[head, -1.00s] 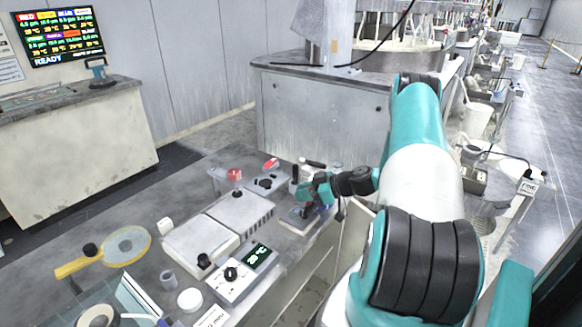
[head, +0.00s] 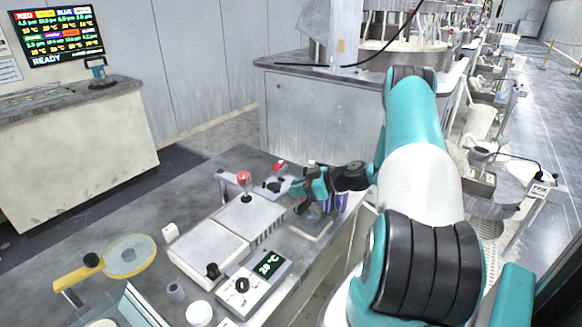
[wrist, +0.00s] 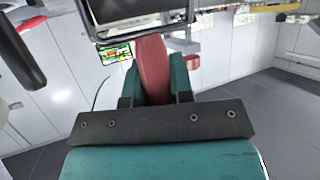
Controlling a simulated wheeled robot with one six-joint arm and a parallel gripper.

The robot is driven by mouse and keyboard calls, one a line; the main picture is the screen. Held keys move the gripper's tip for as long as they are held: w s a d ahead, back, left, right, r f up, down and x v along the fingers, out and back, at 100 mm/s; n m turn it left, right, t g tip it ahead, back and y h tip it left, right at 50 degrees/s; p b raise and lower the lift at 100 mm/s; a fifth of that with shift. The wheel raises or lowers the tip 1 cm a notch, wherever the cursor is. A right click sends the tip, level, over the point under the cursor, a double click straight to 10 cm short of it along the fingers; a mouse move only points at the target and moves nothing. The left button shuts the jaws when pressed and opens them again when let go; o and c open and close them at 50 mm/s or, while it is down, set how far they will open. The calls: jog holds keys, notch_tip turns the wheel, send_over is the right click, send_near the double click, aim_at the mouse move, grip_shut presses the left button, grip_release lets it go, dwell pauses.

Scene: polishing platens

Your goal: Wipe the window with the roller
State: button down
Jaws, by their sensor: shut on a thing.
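My gripper (head: 303,188) is above the far right end of the bench in the head view. In the wrist view my gripper (wrist: 158,85) has its teal fingers shut on a dark red handle (wrist: 152,58). I cannot tell with certainty which thing is the window.
The bench holds a red-knobbed plate unit (head: 250,215), a control box reading 20 °C (head: 250,283), a yellow-handled round lens (head: 128,256) and a white jar (head: 199,313). A small stand (head: 312,228) is below my gripper. A large grey cabinet (head: 320,115) stands behind.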

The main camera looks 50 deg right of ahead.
jog(key=shift+s+d+r, duration=0.1)
jog(key=shift+r, duration=0.5)
jog(key=shift+s+d+r, duration=0.1)
jog(key=shift+r, duration=0.45)
jog(key=shift+a+r+p, duration=0.15)
jog(key=shift+r+p, duration=0.2)
jog(key=shift+p, duration=0.1)
jog(key=shift+w+a+r, duration=0.1)
jog(key=shift+w+r, duration=0.05)
jog(key=shift+r, duration=0.15)
notch_tip(320, 180, up, 4)
jog(key=p, duration=0.2)
jog(key=shift+r+p, duration=0.2)
jog(key=shift+p, duration=0.1)
